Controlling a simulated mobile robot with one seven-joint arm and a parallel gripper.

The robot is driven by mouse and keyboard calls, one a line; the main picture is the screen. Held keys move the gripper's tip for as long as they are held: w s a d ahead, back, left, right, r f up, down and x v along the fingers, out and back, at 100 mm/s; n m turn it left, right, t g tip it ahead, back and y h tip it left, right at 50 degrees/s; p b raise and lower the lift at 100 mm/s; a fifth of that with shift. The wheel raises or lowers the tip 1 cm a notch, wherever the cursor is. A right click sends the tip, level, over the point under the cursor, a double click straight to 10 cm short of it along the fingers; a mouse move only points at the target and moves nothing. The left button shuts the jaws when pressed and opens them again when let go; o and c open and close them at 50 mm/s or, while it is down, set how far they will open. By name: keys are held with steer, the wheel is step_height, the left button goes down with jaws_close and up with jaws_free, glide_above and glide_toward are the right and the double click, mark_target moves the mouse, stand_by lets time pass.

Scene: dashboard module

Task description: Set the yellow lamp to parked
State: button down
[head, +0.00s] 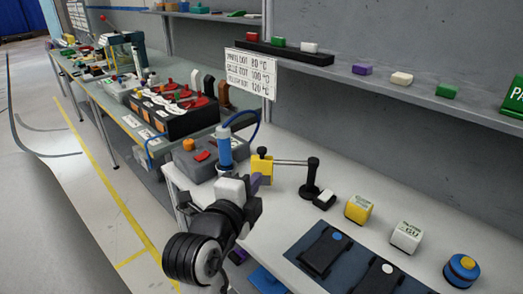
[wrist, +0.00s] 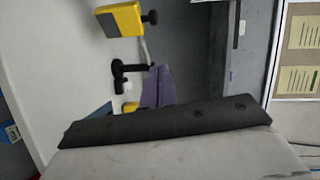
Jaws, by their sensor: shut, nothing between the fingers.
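The yellow lamp has a yellow head (head: 262,166) with a small black knob, on a thin arm running to a black post (head: 311,178) on the white bench. In the head view the head points left, away from the post. In the wrist view the yellow head (wrist: 120,20) is at the top and the black post (wrist: 118,72) below it. My gripper (head: 255,182) has purple fingers and is shut and empty, close below the lamp head in the head view. Its fingers also show in the wrist view (wrist: 158,84). I cannot tell whether it touches the lamp.
A blue cylinder (head: 224,148) with a cable stands left of the lamp head. A black-and-white block (head: 324,199), a yellow cube (head: 358,209), a white cube (head: 406,236) and a blue-and-yellow knob (head: 461,270) are to the right. A shelf (head: 400,82) hangs above the bench.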

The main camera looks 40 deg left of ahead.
mark_target(261, 158)
steer(key=shift+s+a+f+p+x, duration=0.15)
steer(key=shift+a+p+x, duration=0.4)
steer(key=shift+x, duration=1.35)
steer(key=shift+s+a+p+x, duration=0.25)
steer(key=shift+p+x, duration=0.55)
steer(key=shift+x, duration=1.05)
steer(key=shift+s+a+f+p+x, duration=0.1)
steer(key=shift+a+p+x, duration=0.5)
steer(key=shift+x, duration=1.3)
